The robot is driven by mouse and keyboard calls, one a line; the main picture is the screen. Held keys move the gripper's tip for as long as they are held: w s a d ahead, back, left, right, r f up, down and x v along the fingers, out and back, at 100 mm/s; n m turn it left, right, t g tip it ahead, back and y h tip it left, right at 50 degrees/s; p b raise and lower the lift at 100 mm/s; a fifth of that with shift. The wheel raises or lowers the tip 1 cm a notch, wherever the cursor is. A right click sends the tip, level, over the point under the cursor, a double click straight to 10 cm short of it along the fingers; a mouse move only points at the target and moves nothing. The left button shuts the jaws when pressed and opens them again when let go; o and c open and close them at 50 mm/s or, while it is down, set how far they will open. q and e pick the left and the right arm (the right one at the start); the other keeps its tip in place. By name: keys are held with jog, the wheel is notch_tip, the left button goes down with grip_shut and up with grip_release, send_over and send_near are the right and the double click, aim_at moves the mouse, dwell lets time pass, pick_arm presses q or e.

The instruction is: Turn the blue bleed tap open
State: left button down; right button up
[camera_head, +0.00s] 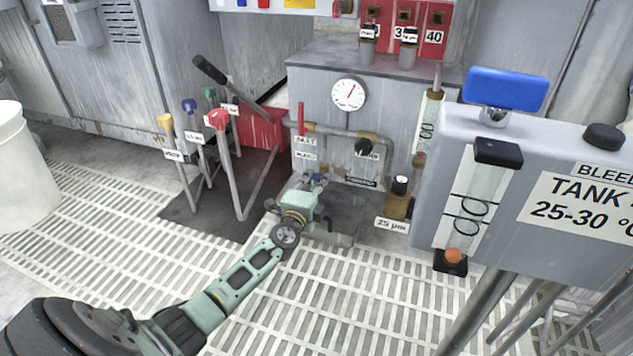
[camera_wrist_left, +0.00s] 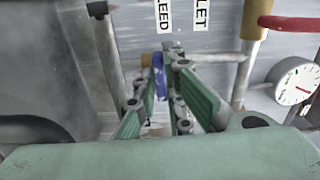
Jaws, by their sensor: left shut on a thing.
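The blue bleed tap (camera_wrist_left: 159,76) has a small blue lever, which shows in the left wrist view under a white label reading "BLEED". In the head view only a bit of its blue (camera_head: 317,178) shows, low on the pipework, with the rest hidden by my gripper. My left gripper (camera_head: 313,184) reaches down to it from the lower left. In the left wrist view its green fingers (camera_wrist_left: 166,90) stand on both sides of the lever and are shut on it. The brass-coloured fitting (camera_wrist_left: 149,59) sits just left of the lever. My right gripper is not in view.
A red inlet handle (camera_head: 301,118) and a round gauge (camera_head: 349,94) are close above. Several levers with coloured knobs, one red (camera_head: 217,119), stand to the left. A grey tank panel (camera_head: 560,185) with a blue handle stands right. The grated floor (camera_head: 330,290) is clear in front.

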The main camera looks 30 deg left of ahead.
pick_arm(q)
jog(key=n, duration=0.8)
jog(key=shift+n, duration=0.4)
jog(key=shift+f+n, duration=0.1)
jog(key=shift+n, duration=4.1)
jog(key=c, duration=1.8)
grip_release()
jog(key=shift+c, duration=0.2)
jog(key=shift+s, duration=0.15)
